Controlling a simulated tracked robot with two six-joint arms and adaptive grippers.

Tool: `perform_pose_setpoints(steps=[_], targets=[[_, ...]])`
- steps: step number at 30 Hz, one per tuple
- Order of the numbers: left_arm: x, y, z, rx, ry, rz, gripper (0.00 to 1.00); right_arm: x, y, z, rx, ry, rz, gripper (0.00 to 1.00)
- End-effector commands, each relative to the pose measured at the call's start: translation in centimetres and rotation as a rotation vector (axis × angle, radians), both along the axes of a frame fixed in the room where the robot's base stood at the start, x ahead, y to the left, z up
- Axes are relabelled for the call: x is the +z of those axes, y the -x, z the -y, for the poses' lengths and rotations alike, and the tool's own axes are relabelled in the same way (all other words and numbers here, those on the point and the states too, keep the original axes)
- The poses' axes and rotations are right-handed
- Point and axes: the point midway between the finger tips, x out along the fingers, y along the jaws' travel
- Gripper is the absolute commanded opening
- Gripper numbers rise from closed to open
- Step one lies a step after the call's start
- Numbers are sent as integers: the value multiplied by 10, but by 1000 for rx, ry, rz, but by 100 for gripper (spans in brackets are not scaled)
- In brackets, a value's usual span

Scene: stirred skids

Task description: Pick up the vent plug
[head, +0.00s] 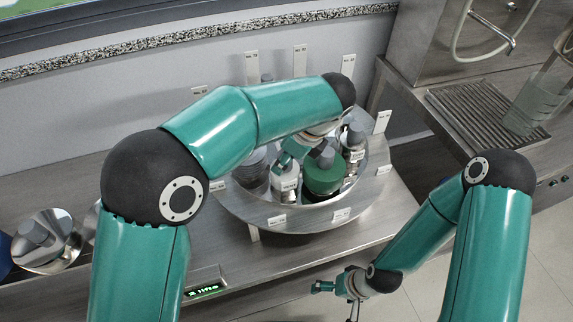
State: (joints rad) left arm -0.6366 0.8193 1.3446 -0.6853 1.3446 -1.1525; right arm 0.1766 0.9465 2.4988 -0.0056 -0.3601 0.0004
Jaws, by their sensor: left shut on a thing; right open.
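My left arm reaches over the round metal carrier (375,206). My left gripper (284,163) is low among the parts there and is mostly hidden by its own wrist. Its teal fingertips are shut on a small metal piece with a white label, which I take to be the vent plug (286,183). I cannot make out its full shape or whether it is clear of its seat. My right gripper (336,298) is open and empty in front of the bench edge, away from the carrier.
A green round part with a grey top (322,180) stands close to the right of my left gripper. Several labelled fittings crowd the carrier. A ribbed drain tray (470,115) and a clear beaker (535,103) are at right. A shiny metal vessel (45,245) is at left.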

Motion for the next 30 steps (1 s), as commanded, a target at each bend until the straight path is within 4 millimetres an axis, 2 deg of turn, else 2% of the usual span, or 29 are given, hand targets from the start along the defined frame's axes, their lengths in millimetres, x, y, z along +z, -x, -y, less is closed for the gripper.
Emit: perform_pose_setpoints(steps=[5, 11, 17, 30], targets=[[1, 1, 0, 0, -1, -8, 0, 0, 0, 0, 0, 0, 0, 99], [23, 0, 0, 2, 1, -3, 0, 2, 0, 0, 0, 0, 0, 99], [60, 0, 1, 1, 2, 0, 0, 6, 0, 0, 0, 0, 0, 99], [161, 0, 0, 1, 1, 0, 0, 31, 0, 0, 0, 0, 0, 99]])
